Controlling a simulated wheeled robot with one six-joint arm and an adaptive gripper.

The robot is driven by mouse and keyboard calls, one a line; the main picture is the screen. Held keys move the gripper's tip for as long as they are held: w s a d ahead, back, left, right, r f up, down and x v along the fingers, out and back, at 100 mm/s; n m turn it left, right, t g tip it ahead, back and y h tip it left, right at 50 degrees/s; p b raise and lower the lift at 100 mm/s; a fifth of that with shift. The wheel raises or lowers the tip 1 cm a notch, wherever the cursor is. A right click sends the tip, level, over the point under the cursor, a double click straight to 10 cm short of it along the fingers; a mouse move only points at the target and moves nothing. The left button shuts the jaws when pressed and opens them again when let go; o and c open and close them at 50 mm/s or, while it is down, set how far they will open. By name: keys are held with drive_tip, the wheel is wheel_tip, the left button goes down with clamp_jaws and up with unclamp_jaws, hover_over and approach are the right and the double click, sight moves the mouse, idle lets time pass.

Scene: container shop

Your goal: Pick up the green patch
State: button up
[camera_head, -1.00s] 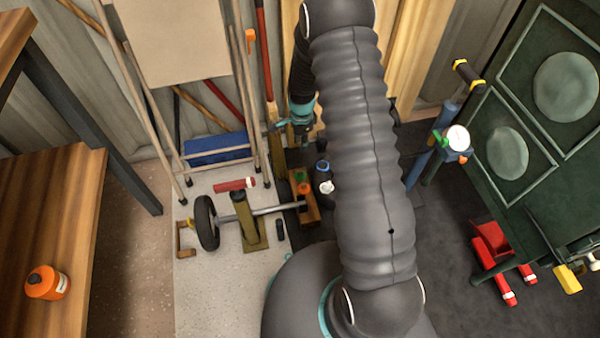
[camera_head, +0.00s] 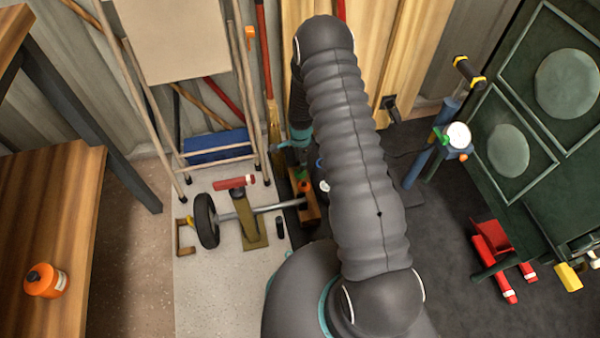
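A small green item (camera_head: 301,174), which may be the green patch, shows at the far end of a narrow wooden tray (camera_head: 311,208), beside a small orange item (camera_head: 304,186). It is too small to make out its shape. My gripper (camera_head: 291,150) hangs at the end of my arm, just above and behind the green item in the picture. A teal band marks the wrist above it. My arm hides part of the gripper, and the fingers are too small and dark to read. I cannot tell whether it touches anything.
A wheel on an axle (camera_head: 207,221) lies left of the tray, near a red cylinder (camera_head: 233,183). A dark green cabinet (camera_head: 560,160) is right.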

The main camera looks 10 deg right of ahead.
drive_tip(key=f, duration=0.3)
drive_tip(key=shift+s+a+f, duration=0.15)
drive_tip(key=shift+s+f, duration=0.2)
drive_tip(key=shift+s, duration=0.05)
drive_tip(key=shift+f, duration=0.5)
clamp_jaws()
drive_tip(key=shift+r, duration=0.1)
